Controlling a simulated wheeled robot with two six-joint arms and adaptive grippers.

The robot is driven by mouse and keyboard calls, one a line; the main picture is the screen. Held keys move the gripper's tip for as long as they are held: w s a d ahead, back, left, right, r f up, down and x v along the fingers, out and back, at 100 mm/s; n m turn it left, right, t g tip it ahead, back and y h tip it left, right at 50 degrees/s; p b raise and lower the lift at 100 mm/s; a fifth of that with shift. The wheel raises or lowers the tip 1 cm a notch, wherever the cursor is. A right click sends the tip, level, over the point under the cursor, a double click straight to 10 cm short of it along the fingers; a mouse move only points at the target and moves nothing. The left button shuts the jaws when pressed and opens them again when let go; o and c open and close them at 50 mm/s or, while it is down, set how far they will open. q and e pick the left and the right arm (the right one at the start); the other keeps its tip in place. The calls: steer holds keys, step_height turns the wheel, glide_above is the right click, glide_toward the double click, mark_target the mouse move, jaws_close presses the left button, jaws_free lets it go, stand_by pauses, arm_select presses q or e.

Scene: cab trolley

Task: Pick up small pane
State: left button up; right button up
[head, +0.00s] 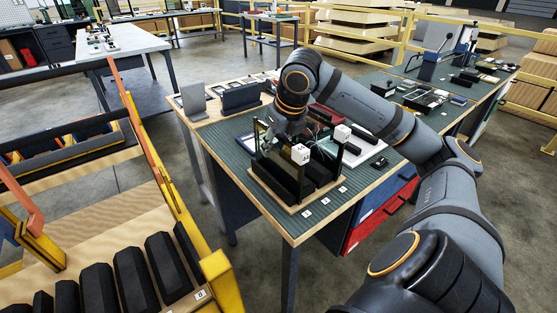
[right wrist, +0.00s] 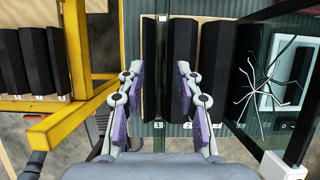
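The rack (head: 285,207) with black padded blocks stands on the green-topped workbench and holds upright glass panes. One dark-edged pane (head: 262,140) stands at its left end, beside my right gripper (head: 268,132); I cannot tell for certain which pane is the small one. In the right wrist view my right gripper (right wrist: 155,75) is open, its purple-padded fingers either side of the slot marked 1. A thin edge-on line there may be the pane; contact cannot be told. White crack-like lines (right wrist: 250,82) show on the right. My left gripper is not in view.
A yellow trolley (head: 222,280) with black blocks stands at the left. Grey holders (head: 193,98) stand at the bench's back left, and a white tray (head: 365,150) lies to the right. My right arm crosses over the bench.

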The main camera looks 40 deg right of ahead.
steer(key=shift+f, duration=0.25)
stand_by(0.3)
jaws_close()
